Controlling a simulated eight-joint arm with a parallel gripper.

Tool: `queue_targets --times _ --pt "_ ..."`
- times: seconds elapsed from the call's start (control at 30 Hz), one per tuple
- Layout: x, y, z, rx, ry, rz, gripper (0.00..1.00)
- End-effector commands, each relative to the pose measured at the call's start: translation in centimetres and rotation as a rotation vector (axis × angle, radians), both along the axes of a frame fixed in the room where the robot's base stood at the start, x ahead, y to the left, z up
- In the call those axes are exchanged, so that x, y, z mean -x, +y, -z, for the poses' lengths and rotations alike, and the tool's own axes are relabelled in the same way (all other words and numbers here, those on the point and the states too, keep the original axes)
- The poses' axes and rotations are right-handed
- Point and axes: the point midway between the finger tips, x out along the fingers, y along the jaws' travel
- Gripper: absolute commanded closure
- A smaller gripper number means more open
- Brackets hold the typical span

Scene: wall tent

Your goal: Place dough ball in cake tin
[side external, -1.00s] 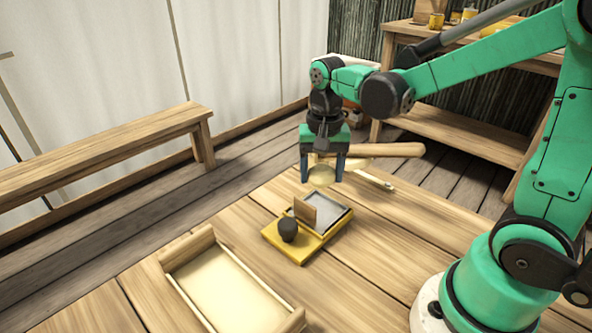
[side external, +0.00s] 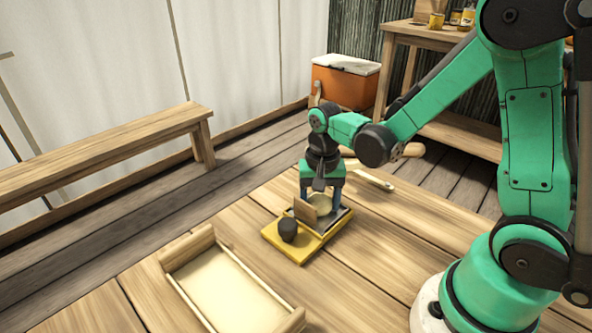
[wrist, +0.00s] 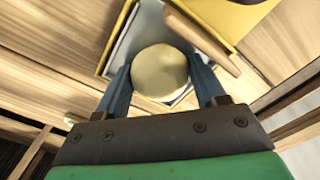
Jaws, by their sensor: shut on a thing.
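The pale round dough ball (side external: 320,202) is between the two blue fingers of my gripper (side external: 320,205), which is shut on it. The wrist view shows the ball (wrist: 160,71) between the fingertips, over a shallow grey tin (wrist: 142,31), which seems to be the cake tin. The ball hides part of its floor. In the side view the fingers and ball are low at the tin, behind an upright wooden piece (side external: 304,212). I cannot tell whether the ball touches the tin.
The yellow base (side external: 292,250) around the tin carries a dark round knob (side external: 288,230). A shallow wooden tray (side external: 225,285) lies front left. A rolling pin (side external: 412,150) and a light-handled tool (side external: 374,180) lie behind. Bare table lies between the yellow base and my arm's base.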

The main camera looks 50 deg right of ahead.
Motion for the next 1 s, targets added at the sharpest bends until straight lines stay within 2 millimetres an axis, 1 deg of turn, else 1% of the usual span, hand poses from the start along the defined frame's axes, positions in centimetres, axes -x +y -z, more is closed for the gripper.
queue_targets --times 0.03,0.07,0.1,0.4,0.53,0.67,1.0 --pt "0.0 0.0 0.2 0.0 0.0 0.0 0.89" --pt "0.0 0.0 0.1 0.0 0.0 0.0 0.28" --pt "0.0 0.0 0.1 0.0 0.0 0.0 0.23" --pt "0.0 0.0 0.0 0.0 0.0 0.0 0.23" --pt "0.0 0.0 -0.7 0.0 0.0 0.0 0.23" --pt "0.0 0.0 -2.5 0.0 0.0 0.0 0.23" --pt "0.0 0.0 -8.6 -0.001 0.001 0.0 0.23"
